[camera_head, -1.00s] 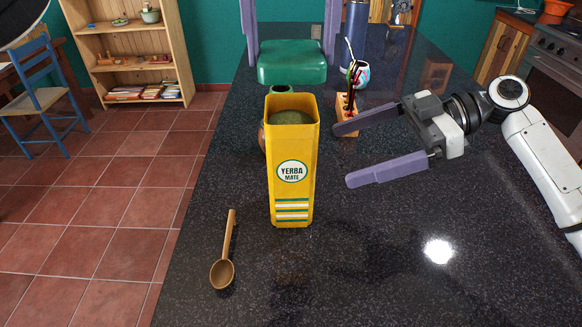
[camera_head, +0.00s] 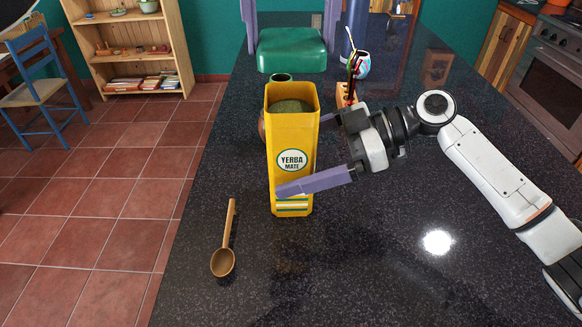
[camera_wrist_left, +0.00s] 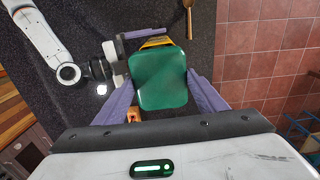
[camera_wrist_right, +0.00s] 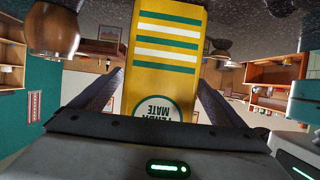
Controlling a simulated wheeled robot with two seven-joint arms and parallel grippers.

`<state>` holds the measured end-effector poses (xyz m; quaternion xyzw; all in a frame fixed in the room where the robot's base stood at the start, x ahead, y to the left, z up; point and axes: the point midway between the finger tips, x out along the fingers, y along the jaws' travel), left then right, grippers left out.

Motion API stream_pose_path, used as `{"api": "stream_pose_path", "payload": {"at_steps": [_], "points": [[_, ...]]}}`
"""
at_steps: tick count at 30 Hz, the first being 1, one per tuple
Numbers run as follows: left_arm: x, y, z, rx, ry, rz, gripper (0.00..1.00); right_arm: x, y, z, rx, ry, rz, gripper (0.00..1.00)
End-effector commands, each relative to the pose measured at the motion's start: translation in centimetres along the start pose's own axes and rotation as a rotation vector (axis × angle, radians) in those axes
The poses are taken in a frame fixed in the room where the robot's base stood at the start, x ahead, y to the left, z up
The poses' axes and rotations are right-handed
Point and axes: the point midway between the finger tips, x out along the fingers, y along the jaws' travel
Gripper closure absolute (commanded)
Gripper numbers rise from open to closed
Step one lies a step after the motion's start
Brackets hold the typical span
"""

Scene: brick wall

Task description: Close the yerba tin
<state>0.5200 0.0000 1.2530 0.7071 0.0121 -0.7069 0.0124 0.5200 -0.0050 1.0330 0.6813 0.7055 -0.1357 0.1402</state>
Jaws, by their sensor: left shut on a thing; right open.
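The yellow yerba tin (camera_head: 290,135) stands upright on the dark counter, its top open and greenish yerba showing inside. My right gripper (camera_head: 280,160) is open around the tin, one finger across its front and the other partly hidden behind it. The tin also fills the middle of the right wrist view (camera_wrist_right: 168,60), between the fingers; contact cannot be told. The green lid (camera_head: 291,50) is held level in my left gripper (camera_head: 291,35), shut on its two sides, above and beyond the tin in the head view. The lid also shows in the left wrist view (camera_wrist_left: 158,80).
A wooden spoon (camera_head: 225,250) lies on the counter, left of and nearer than the tin. The front right counter is clear.

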Motion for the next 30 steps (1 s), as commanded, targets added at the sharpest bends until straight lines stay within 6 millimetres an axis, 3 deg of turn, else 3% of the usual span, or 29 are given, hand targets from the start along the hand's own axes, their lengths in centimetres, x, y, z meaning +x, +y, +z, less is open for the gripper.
{"api": "stream_pose_path", "payload": {"at_steps": [12, 23, 30], "points": [[0.0, 0.0, 0.0, 0.000, 0.000, 0.000, 0.56, 0.6, 0.0, 0.0, 0.000, 0.000, 0.001, 0.08], [0.0, 0.0, 0.0, 0.000, 0.000, 0.000, 0.56, 0.6, 0.0, 0.0, 0.000, 0.000, 0.001, 0.68], [2.0, -0.1, 0.1, 0.001, -0.002, -0.002, 0.56, 0.5, 0.0, 0.0, 0.000, 0.000, 0.001, 0.68]]}}
